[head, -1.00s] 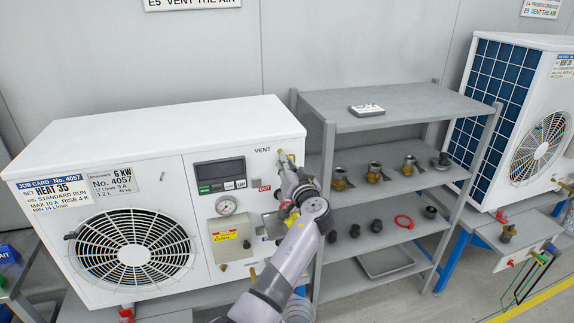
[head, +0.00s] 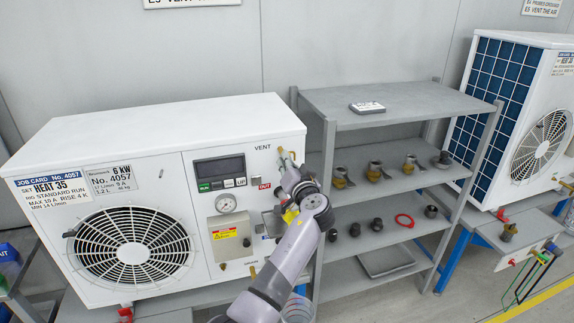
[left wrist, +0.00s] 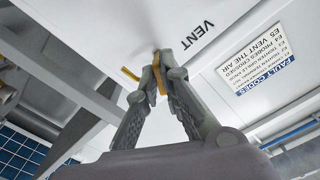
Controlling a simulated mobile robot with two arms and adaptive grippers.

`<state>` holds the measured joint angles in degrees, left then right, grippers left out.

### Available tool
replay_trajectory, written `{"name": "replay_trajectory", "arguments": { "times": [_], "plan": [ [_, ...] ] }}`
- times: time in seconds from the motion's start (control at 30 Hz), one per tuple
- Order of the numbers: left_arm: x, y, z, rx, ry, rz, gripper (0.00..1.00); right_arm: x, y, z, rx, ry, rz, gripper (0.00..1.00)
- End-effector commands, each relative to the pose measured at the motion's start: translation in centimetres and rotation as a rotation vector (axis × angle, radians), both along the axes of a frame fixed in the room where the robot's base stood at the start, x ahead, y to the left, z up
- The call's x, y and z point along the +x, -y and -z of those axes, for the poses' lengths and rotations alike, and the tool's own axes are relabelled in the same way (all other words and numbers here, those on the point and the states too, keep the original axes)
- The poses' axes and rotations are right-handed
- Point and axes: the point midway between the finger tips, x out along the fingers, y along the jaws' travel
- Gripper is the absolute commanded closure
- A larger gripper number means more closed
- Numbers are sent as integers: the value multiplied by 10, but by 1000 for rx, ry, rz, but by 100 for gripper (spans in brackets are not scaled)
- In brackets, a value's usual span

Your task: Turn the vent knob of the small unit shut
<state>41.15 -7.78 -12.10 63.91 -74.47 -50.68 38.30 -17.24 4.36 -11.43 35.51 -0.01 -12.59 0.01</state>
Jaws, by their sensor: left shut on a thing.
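The small unit (head: 235,136) is a white box with a fan grille and a dark display panel, on the left in the head view. Its brass vent knob (left wrist: 161,84) sits at the upper right of its front, by the VENT lettering. The left wrist view shows yellow brass between my fingers and a thin yellow piece sticking out to the left. My left gripper (left wrist: 165,66) is shut on the vent knob. In the head view my left gripper (head: 287,164) reaches up to the knob, and my wrist partly hides it. My right gripper is not in view.
A second white unit (head: 535,130) stands at the far right. A pressure gauge (head: 226,203) is below the display.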

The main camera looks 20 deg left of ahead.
Motion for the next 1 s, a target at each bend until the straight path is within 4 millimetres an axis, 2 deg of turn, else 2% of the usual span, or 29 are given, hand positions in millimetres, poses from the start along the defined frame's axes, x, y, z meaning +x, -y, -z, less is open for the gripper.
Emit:
{"name": "replay_trajectory", "arguments": {
  "times": [0.13, 0.4, 1.0],
  "plan": [
    [0, 0, 1, 101, -64, 2, 100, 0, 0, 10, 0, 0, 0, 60],
    [0, 0, 0, 313, -208, 2, 100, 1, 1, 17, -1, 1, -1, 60],
    [0, 1, -2, 735, -494, 3, 100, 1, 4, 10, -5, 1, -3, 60]
  ]
}}
